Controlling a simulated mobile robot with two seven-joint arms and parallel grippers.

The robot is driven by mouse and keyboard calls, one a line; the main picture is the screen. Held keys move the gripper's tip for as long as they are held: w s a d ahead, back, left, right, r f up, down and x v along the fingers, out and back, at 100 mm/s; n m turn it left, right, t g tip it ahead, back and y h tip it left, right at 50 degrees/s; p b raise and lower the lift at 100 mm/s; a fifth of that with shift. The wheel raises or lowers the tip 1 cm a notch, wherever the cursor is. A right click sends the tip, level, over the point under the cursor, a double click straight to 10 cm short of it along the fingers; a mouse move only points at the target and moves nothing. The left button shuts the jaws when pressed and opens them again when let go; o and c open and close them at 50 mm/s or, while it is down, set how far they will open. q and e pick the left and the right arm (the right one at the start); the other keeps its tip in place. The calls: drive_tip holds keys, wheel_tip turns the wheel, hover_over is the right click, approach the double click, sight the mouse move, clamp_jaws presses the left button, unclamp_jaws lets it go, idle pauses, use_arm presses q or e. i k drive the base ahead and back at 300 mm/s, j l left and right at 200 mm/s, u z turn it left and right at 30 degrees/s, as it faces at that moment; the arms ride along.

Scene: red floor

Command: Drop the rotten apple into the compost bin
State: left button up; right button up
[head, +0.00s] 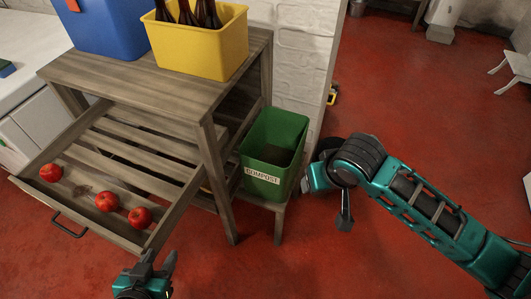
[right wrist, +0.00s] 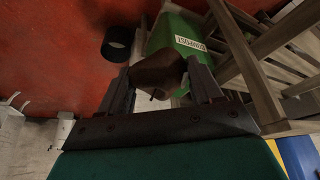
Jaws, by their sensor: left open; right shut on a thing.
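The rotten apple (right wrist: 158,72) is brown and sits between the fingers of my right gripper (right wrist: 160,80) in the right wrist view. That gripper is shut on it. The green compost bin (head: 262,185), with a white COMPOST label, stands right of the wooden rack in the head view. In the right wrist view the bin (right wrist: 178,32) shows just beyond the apple, partly hidden by it. In the head view my right arm ends just right of the bin, and the apple cannot be made out. My left gripper (head: 158,264) is open and empty at the bottom, below the drawer.
Red apples (head: 107,202) lie in the pulled-out slatted drawer (head: 180,208) of the wooden rack (head: 150,85). A yellow crate (head: 205,50) with brown bottles and a blue bin (head: 110,28) stand on top. A white brick wall (head: 300,75) rises behind the bin. Red floor is open at right.

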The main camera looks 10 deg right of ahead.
sight(272, 158)
drive_tip(key=i+l+u, duration=0.25)
drive_tip(key=l+u, duration=0.2)
drive_tip(key=l, duration=0.25)
drive_tip(key=i+l+u, duration=0.2)
drive_tip(key=l, duration=0.3)
drive_tip(key=i, duration=0.05)
